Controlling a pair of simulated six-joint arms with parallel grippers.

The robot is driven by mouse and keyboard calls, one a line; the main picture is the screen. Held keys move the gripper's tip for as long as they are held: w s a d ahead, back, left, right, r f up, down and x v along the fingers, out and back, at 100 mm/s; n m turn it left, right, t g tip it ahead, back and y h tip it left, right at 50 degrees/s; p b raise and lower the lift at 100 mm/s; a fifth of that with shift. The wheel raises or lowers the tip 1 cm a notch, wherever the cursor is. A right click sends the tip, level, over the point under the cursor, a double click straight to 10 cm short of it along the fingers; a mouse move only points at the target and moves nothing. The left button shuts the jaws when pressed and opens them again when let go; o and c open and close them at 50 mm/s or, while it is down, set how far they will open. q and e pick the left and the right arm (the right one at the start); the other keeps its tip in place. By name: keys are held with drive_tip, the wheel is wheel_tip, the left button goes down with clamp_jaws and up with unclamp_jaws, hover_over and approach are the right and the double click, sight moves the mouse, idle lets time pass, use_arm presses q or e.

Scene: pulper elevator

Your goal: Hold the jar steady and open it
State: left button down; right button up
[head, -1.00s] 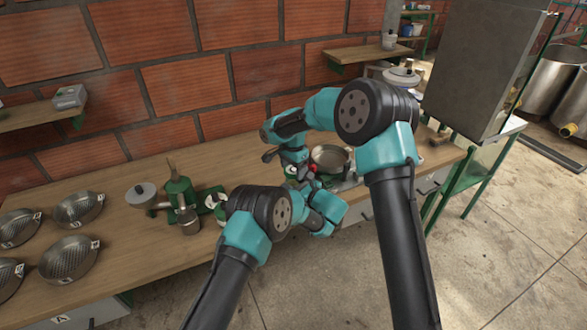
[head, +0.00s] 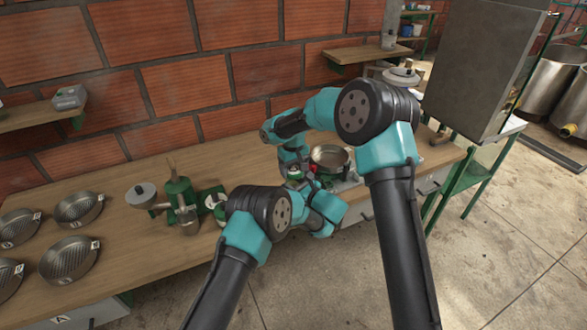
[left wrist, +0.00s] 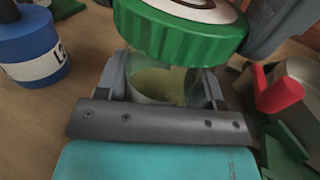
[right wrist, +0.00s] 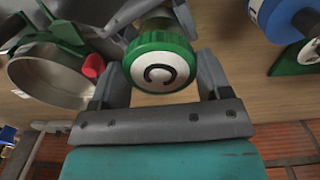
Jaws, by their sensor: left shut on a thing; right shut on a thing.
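The jar (left wrist: 155,88) has a clear body with something pale green inside. My left gripper (left wrist: 162,78) is shut on the jar body, with a finger on each side in the left wrist view. The ribbed green lid (left wrist: 178,38) sits above the body there. My right gripper (right wrist: 158,78) is shut on the lid, with a finger on each side. I cannot tell whether the lid is loose. In the head view my arms hide most of the jar.
A metal pan (head: 330,158) and a red knob (left wrist: 277,92) are close beside the grippers. A blue labelled container (left wrist: 30,45) stands on the other side. A green hand-grinder-like device (head: 180,200) and several perforated bowls (head: 70,258) occupy the bench's left part.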

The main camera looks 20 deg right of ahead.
sight(294, 169)
drive_tip(key=n, duration=1.2)
drive_tip(key=shift+n, duration=0.4)
drive_tip(key=n, duration=1.3)
drive_tip(key=shift+r, duration=0.1)
drive_tip(key=shift+r, duration=1.1)
drive_tip(key=shift+r, duration=2)
use_arm(q)
drive_tip(key=shift+c, duration=0.8)
unclamp_jaws()
